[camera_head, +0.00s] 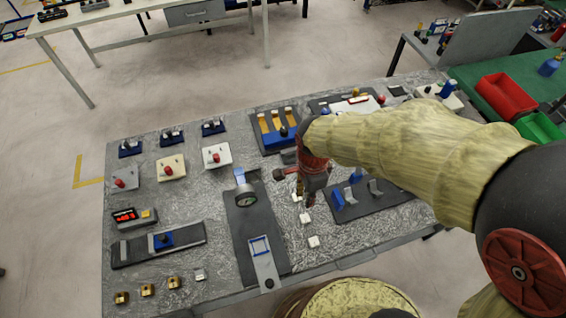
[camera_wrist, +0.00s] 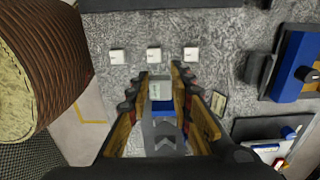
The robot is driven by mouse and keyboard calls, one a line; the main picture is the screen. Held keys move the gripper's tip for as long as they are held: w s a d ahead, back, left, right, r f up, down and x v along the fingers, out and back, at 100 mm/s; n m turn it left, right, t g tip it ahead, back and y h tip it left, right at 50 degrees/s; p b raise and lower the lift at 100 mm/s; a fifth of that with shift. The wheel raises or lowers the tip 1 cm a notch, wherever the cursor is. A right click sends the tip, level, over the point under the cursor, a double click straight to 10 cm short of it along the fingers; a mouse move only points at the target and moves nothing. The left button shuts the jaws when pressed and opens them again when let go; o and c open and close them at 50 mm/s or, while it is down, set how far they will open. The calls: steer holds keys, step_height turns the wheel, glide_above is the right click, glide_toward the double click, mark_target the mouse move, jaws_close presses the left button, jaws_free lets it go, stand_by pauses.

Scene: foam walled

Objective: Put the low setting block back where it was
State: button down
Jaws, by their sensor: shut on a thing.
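My gripper (camera_head: 311,196) hangs over the worktable, close to a short row of small white blocks. In the wrist view its fingers (camera_wrist: 160,96) are closed around a small pale grey block (camera_wrist: 160,88), the low setting block, with blue just below it. I cannot tell whether the blue belongs to the block. In the head view my gripper hides it. Three white labelled blocks lie loose on the grey tabletop, at the left (camera_wrist: 117,56), middle (camera_wrist: 154,54) and right (camera_wrist: 191,53) of the row; their labels are too small to read.
A dark plate with a gauge (camera_head: 246,198) stands left of the row. A dark plate with blue and grey pieces (camera_head: 375,197) lies to the right. A blue fixture with a black knob (camera_wrist: 298,68) lies at the wrist view's right. Bare tabletop surrounds the white blocks.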

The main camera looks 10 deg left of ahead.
steer(key=w+a+f+b, duration=0.1)
steer(key=w+a+f, duration=0.35)
steer(key=w, duration=0.35)
steer(key=b, duration=0.2)
glide_above(286, 181)
steer(key=f, duration=0.4)
steer(key=shift+s+d+f, duration=0.15)
steer(key=shift+s+d, duration=0.1)
steer(key=shift+s, duration=0.15)
steer(key=shift+w+a+f, duration=0.25)
steer(key=shift+w+f, duration=0.1)
steer(key=shift+f, duration=1.75)
steer(key=shift+f, duration=0.1)
steer(key=c, duration=1.6)
jaws_free()
step_height(286, 181, up, 12)
steer(key=shift+r+p, duration=0.1)
steer(key=shift+p, duration=0.8)
